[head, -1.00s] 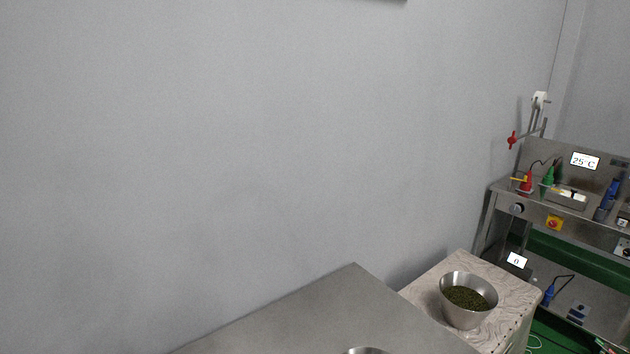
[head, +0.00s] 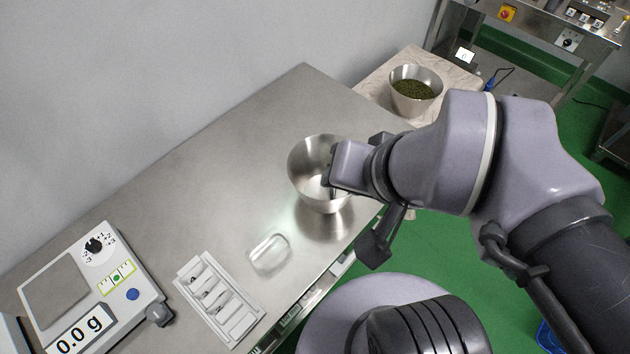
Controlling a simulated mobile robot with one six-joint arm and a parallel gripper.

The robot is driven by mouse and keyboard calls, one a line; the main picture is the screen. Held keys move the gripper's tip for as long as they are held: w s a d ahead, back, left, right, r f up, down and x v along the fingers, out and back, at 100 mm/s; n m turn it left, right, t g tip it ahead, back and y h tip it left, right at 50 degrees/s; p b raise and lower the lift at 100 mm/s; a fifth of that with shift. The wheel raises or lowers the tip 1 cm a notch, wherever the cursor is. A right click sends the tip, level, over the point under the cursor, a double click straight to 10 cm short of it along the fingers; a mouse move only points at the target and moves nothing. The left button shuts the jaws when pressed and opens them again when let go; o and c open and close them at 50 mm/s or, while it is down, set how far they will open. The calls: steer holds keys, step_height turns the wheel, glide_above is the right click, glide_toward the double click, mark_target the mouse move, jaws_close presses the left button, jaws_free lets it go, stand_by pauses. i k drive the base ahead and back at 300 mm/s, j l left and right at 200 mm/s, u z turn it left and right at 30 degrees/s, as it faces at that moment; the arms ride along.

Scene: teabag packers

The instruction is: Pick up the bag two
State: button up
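A white tray (head: 189,267) with several narrow compartments lies on the steel table, left of centre in the head view. Small pale items lie in some compartments; they may be tea bags, but I cannot tell which one is bag two. My gripper (head: 331,188) is at the steel bowl (head: 305,160), up and to the right of the tray and well apart from it. Its fingertips are mostly hidden by my own wrist, so its opening does not show.
A clear shallow dish (head: 269,254) lies between tray and bowl. A scale (head: 130,278) reading 0.0 g stands at the left. A bowl of green leaves (head: 416,90) stands on a side table. The steel table (head: 235,180) is bare towards the wall.

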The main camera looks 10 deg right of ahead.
mark_target(224, 297)
steer(key=k+u, duration=0.15)
steer(key=u, duration=1.55)
